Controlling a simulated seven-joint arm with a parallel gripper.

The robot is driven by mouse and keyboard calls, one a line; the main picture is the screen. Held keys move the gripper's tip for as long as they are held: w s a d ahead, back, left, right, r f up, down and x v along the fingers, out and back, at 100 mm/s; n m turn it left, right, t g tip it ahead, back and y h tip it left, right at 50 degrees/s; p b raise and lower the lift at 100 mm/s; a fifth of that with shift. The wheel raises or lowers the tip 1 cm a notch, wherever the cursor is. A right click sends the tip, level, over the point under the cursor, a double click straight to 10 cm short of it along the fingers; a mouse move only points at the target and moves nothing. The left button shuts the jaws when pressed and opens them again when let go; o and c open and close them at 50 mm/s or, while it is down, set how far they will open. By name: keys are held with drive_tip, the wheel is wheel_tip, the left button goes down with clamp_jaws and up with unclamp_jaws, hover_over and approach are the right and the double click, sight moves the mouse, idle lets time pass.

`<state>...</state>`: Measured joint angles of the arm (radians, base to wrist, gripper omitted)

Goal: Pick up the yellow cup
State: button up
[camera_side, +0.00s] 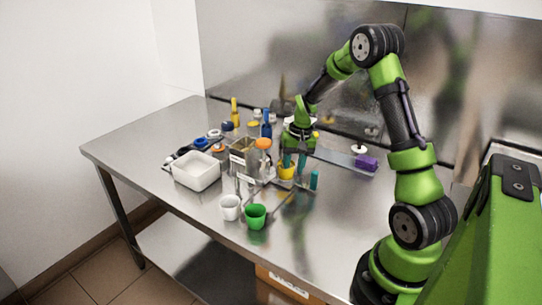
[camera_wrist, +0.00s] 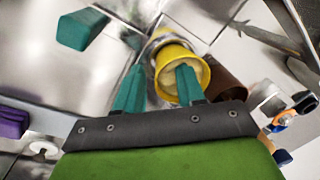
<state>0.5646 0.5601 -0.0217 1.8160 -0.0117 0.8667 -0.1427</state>
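The yellow cup (camera_side: 286,172) stands on the steel table, under my gripper (camera_side: 294,161) in the side view. In the wrist view the yellow cup (camera_wrist: 204,72) shows its open top, with something pale inside. My gripper (camera_wrist: 160,72) is open, its two teal fingers apart. One finger overlaps the cup's mouth and seems to reach into it; the other is outside, left of the cup wall. I cannot tell whether either finger touches the cup.
A teal block (camera_side: 314,180) stands close right of the cup; it also shows in the wrist view (camera_wrist: 82,28). White (camera_side: 230,207) and green (camera_side: 255,216) cups stand in front. A white tub (camera_side: 196,171), metal containers and bottles crowd the left. A purple block (camera_side: 367,163) lies right.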

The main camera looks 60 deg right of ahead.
clamp_jaws()
